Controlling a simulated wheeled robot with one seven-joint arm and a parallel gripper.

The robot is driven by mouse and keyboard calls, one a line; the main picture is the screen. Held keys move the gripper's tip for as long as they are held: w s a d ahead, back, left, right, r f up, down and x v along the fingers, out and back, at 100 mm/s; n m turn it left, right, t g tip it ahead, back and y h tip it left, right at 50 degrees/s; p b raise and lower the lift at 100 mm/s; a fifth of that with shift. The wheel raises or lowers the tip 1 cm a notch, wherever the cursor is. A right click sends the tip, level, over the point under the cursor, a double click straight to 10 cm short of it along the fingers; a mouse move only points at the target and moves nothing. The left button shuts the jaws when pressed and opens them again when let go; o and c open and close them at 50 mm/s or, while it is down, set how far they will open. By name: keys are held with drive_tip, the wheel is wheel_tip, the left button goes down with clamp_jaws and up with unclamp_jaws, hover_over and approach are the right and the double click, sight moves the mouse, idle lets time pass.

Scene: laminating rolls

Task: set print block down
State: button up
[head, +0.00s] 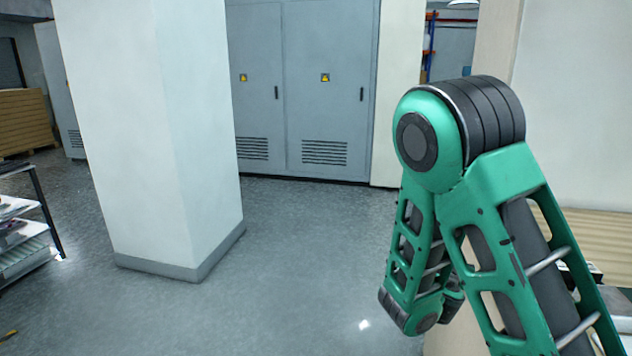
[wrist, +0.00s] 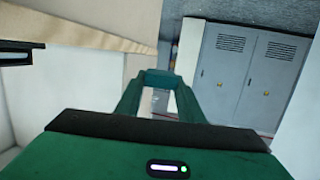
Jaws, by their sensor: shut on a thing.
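My gripper (wrist: 160,82) shows in the wrist view, beyond its green housing with a small lit indicator. Its two green fingers run forward from the housing and draw close together at their far ends. It is shut on the print block. Little of the block can be made out there; I cannot tell its outline from the teal fingertips. In the head view my green arm rises at the right and bends down again, and the gripper and block are hidden.
A white pillar (head: 150,130) stands at centre left, with clear grey floor (head: 300,260) beside it. Grey cabinets (head: 330,90) line the back, also in the wrist view (wrist: 245,75). A shelf rack (head: 22,235) is at the left edge. A ribbed beige surface (head: 590,232) lies behind my arm.

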drive_tip(key=a, duration=0.1)
drive_tip(key=a+f+n+y, duration=0.1)
drive_tip(key=a, duration=0.1)
drive_tip(key=w+a+f+n+t+y, duration=0.1)
drive_tip(key=shift+a+f, duration=0.2)
drive_tip(key=shift+a, duration=0.1)
drive_tip(key=s+d+r+m+g+h, duration=0.4)
drive_tip(key=s+d+r, duration=0.15)
drive_tip(key=d, duration=0.35)
drive_tip(key=s+d+r+m+g+h, duration=0.3)
drive_tip(key=s+d+r+m+h, duration=0.25)
drive_tip(key=d, duration=0.35)
drive_tip(key=s+d+r+m+g, duration=0.2)
drive_tip(key=s+m+g, duration=0.2)
drive_tip(key=s, duration=0.4)
drive_tip(key=s+d+r+m+g, duration=0.2)
drive_tip(key=s+d+m+g, duration=0.1)
drive_tip(key=s+g, duration=0.4)
drive_tip(key=shift+s+r+m+g+h, duration=0.3)
drive_tip(key=shift+s+r+m+h, duration=0.15)
drive_tip(key=shift+s, duration=0.8)
drive_tip(key=shift+d+f, duration=0.1)
drive_tip(key=shift+d, duration=0.05)
